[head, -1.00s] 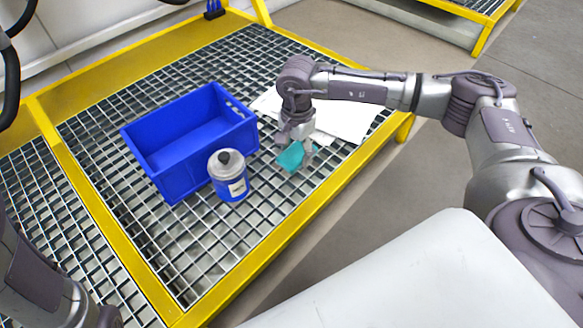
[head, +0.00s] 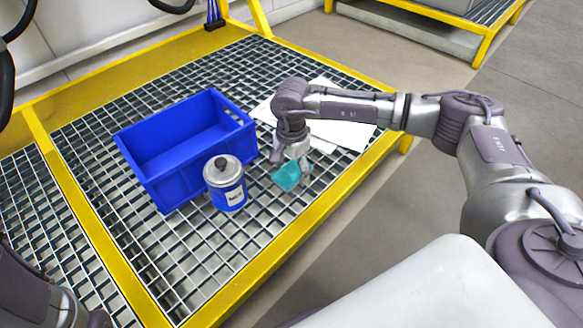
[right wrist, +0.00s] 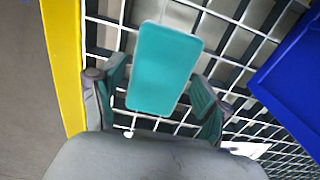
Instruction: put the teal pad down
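The teal pad (head: 287,177) is at my right gripper (head: 298,168), above or on the grating near its front edge; I cannot tell if it touches the grating. In the right wrist view the pad (right wrist: 164,68) lies tilted between the two fingers of the right gripper (right wrist: 158,90), with a narrow gap on each side. The fingers are apart and do not appear to press on it. Only part of my left arm shows at the lower left of the head view; its gripper is out of view.
A blue bin (head: 185,150) stands left of the pad, with a blue, grey-lidded canister (head: 226,184) at its front. White sheets (head: 345,132) lie behind the right gripper. A yellow frame (head: 255,280) edges the grating (head: 150,245). The front grating is mostly clear.

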